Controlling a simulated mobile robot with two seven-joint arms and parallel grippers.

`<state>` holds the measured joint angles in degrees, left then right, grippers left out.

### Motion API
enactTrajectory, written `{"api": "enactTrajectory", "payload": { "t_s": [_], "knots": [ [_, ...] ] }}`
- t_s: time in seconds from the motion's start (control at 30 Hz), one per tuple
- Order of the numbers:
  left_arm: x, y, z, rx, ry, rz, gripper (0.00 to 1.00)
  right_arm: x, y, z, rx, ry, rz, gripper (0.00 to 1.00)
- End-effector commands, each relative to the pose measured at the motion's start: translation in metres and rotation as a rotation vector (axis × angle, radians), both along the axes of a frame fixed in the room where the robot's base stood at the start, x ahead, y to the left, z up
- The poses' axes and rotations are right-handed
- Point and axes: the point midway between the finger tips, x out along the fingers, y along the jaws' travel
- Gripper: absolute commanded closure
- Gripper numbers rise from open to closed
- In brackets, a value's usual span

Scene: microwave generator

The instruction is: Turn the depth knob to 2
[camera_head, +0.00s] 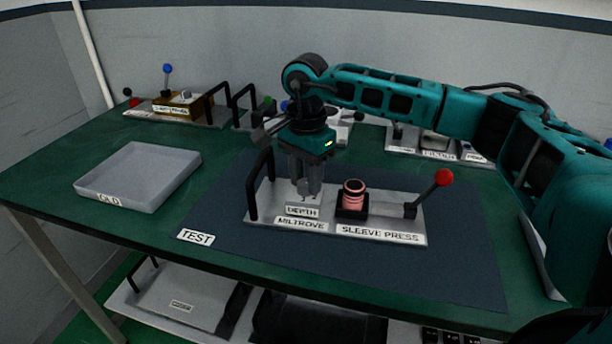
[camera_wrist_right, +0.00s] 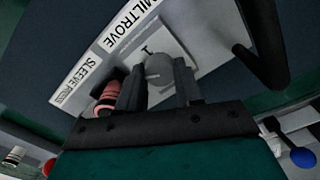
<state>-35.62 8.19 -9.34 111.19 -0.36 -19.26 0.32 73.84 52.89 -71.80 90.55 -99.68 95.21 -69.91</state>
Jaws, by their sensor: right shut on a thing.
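My right gripper (camera_head: 307,188) points straight down at the left part of the grey sleeve press panel (camera_head: 385,222), just behind the DEPTH label (camera_head: 302,211). In the right wrist view its two fingers (camera_wrist_right: 160,85) are closed on opposite sides of the grey round depth knob (camera_wrist_right: 158,68). A dark mark that looks like a 1 shows on the plate beside the knob. The other dial marks are hidden or too small to read. In the head view the fingers mostly hide the knob. My left gripper is not in view.
A pink ringed sleeve (camera_head: 353,193) stands in a black holder right of the gripper. A red-balled lever (camera_head: 443,178) rises at the panel's right end. A black handle (camera_head: 261,186) stands at its left. A grey tray (camera_head: 137,178) lies at the left; several devices line the back.

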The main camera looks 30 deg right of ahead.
Motion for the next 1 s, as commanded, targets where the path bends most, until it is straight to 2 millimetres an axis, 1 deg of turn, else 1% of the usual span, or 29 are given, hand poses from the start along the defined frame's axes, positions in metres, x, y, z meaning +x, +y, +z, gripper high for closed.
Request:
{"api": "enactTrajectory", "payload": {
  "t_s": [0.3,0.33,0.57,0.83,0.93,1.0],
  "knots": [
    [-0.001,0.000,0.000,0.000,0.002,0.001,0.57,0.000,0.001,0.001,0.002,-0.001,0.001,0.95],
    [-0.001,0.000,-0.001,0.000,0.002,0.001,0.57,0.000,0.001,0.001,0.002,-0.001,0.001,0.62],
    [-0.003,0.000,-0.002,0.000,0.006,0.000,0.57,0.000,0.001,0.001,0.001,-0.001,0.001,0.40],
    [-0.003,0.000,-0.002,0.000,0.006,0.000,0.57,0.000,0.000,0.002,0.000,-0.001,0.000,0.39],
    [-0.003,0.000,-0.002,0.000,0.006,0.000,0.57,0.001,0.000,0.009,0.001,-0.002,0.000,0.39],
    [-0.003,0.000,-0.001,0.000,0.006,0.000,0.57,0.001,0.000,0.020,0.001,-0.004,0.000,0.39]
  ]
}}
